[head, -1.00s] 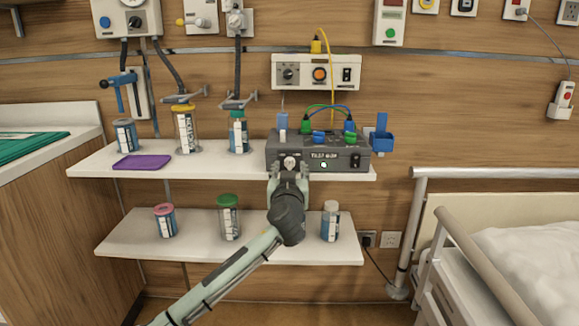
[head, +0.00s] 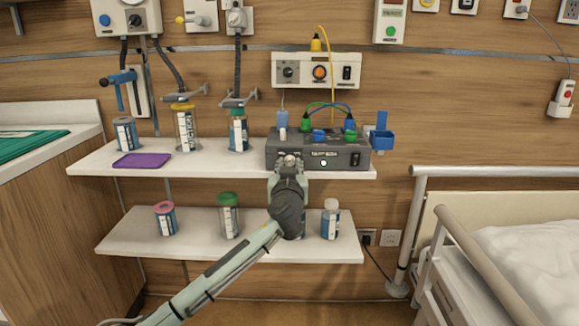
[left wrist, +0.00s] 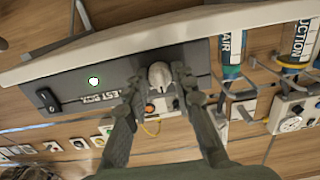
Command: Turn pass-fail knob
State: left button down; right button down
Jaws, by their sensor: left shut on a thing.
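The grey test box (head: 340,158) stands on the upper shelf, with a lit green-white light (head: 323,163) and a dark rocker switch on its front. The pale, pointed pass-fail knob (head: 289,160) is at the left end of that front. My left gripper (head: 289,169) reaches it from below and in front. In the left wrist view the knob (left wrist: 160,77) sits between the two fingers of my left gripper (left wrist: 158,84), which is shut on it. The fingers hide part of the knob's surroundings in the head view. My right gripper is not in view.
Several coloured plugs and cables are on top of the box. A blue holder (head: 382,138) is at its right. Capped jars and a purple pad (head: 142,160) stand or lie to the left. A bed rail (head: 460,171) is at right.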

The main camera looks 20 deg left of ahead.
pick_arm(q)
jog(key=shift+m, duration=0.3)
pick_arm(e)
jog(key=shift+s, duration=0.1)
pick_arm(q)
jog(key=m, duration=0.2)
jog(key=shift+m, duration=0.4)
jog(key=m+p, duration=0.1)
jog(key=m, duration=0.2)
jog(key=shift+m+p, duration=0.35)
jog(key=shift+m, duration=0.05)
jog(key=shift+a+m, duration=0.1)
jog(key=shift+m, duration=0.7)
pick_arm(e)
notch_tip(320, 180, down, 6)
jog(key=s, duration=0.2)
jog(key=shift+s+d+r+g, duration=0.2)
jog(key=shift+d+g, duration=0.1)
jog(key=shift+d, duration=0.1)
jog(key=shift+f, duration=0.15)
pick_arm(q)
jog(key=c, duration=1.3)
grip_release()
jog(key=shift+o, duration=0.2)
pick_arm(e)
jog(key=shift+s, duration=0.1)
pick_arm(q)
jog(key=shift+s, duration=0.15)
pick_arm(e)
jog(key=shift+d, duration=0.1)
